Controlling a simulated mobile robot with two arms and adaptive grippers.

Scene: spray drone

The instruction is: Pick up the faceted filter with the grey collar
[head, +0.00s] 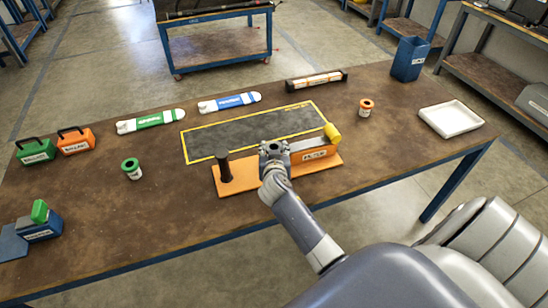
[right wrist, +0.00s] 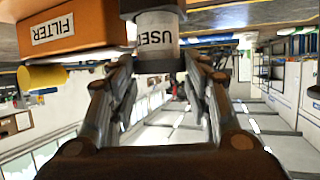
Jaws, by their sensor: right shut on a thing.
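The filter (right wrist: 158,28) is a greyish cylinder with a white label of which "USE" can be read, and a dark grey collar at its lower end in the right wrist view. My right gripper (head: 272,149) is shut on its collar end; the fingers show in the right wrist view (right wrist: 158,72). The gripper hides most of the filter in the head view, and I cannot make out facets. It is at the orange stand (head: 240,188), between a dark upright post (head: 224,167) and an orange block labelled "FILTER" (right wrist: 75,32). My left gripper is not in view.
A yellow knob (head: 332,133) sits at the block's right end. A green-topped canister (head: 131,169) and an orange-topped one (head: 366,107) stand on the brown table (head: 110,225). A white tray (head: 450,118) and blue bin (head: 409,59) are at right. A yellow-edged mat (head: 250,130) lies behind.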

